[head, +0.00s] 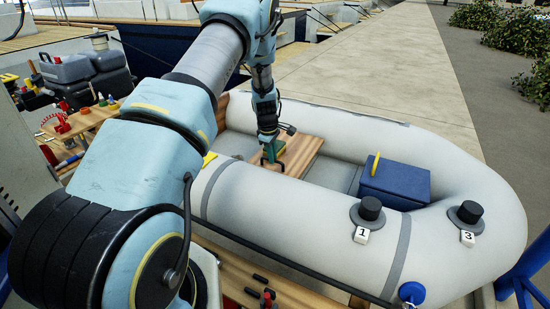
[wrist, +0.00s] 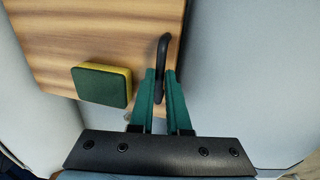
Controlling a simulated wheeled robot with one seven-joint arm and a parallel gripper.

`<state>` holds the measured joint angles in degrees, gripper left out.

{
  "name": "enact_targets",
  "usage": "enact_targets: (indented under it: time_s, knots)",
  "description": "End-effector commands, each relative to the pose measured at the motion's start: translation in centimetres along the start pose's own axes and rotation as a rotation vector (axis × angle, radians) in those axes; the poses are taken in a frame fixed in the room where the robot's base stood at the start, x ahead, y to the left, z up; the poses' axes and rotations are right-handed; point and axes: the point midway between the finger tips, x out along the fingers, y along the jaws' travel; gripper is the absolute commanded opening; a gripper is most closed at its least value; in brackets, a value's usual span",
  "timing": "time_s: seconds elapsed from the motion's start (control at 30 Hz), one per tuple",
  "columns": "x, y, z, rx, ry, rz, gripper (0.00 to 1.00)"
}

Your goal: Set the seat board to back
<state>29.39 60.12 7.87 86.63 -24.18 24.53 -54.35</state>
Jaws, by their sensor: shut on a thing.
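The wooden seat board (head: 303,152) lies across the inside of the grey inflatable boat. It also shows in the wrist view (wrist: 90,30), with a dark curved handle (wrist: 162,52) at its edge. My gripper (wrist: 160,80) has its green fingers shut on this handle. In the head view my gripper (head: 270,152) is low over the board's near end, and the arm hides part of the board. A green and yellow sponge (wrist: 102,87) lies on the board, left of the fingers.
A blue box (head: 395,184) with a yellow handle sits in the boat to the right of the board. Black valve caps labelled 1 (head: 370,208) and 3 (head: 470,211) stand on the tube. A wooden bench with tools (head: 95,118) is at left.

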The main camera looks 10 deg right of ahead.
Motion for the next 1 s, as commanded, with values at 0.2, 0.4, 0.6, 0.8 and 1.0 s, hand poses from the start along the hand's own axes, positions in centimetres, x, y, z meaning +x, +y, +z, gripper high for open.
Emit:
enact_targets:
  time_s: [0.2, 0.4, 0.6, 0.8, 1.0]
  knots:
    - [-0.1, 0.0, -0.8, -0.005, 0.012, 0.004, 0.16]
    - [-0.1, 0.0, -0.6, -0.004, 0.009, 0.003, 0.38]
    - [0.0, 0.0, -0.4, -0.003, 0.006, 0.002, 0.45]
    - [-0.6, 0.0, -0.4, -0.003, 0.006, 0.003, 0.45]
    - [-3.7, 0.1, -0.4, -0.003, 0.007, 0.005, 0.45]
